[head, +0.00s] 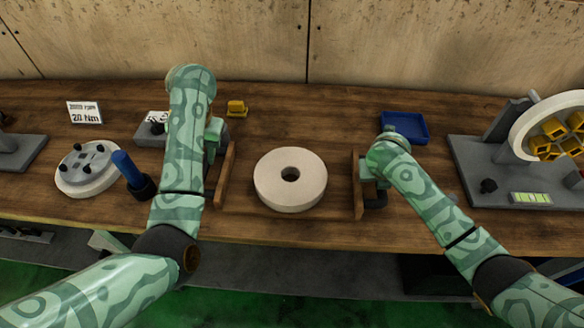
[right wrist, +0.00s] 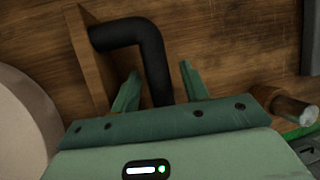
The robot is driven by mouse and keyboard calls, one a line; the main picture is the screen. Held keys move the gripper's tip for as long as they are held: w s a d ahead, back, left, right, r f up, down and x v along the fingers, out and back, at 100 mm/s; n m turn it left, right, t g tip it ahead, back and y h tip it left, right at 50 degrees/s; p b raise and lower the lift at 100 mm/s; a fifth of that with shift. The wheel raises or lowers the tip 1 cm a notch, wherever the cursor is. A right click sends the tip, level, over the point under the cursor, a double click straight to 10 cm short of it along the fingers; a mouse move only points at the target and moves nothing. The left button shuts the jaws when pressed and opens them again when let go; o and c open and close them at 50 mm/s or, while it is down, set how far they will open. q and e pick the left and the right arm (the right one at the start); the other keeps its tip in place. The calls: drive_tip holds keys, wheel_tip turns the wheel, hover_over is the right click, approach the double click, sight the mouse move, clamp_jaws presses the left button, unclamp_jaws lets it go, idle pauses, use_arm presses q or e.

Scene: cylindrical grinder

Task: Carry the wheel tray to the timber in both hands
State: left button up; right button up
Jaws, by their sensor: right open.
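The wheel tray (head: 227,180) stands on the wooden bench with an upright wooden wall at each end. A pale grinding wheel (head: 290,165) with a dark centre hole lies flat in it. My left gripper (head: 215,142) is at the tray's left wall; my arm hides its fingers and the left handle. My right gripper (right wrist: 160,88) is open at the right wall (right wrist: 90,60). Its two fingers stand either side of the bent black handle (right wrist: 150,65), with a gap showing. No separate timber can be made out.
On the left are a round flange (head: 88,168), a blue-handled tool (head: 128,168) and a torque sign (head: 85,112). A grey stand (head: 480,170) is on the right.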

drive_tip(key=shift+s+a+r, duration=0.15)
drive_tip(key=shift+r, duration=0.25)
use_arm(q)
drive_tip(key=shift+d+r, duration=0.1)
drive_tip(key=shift+r, duration=0.35)
use_arm(e)
drive_tip(key=v, duration=1.1)
use_arm(q)
drive_tip(key=shift+f, duration=0.1)
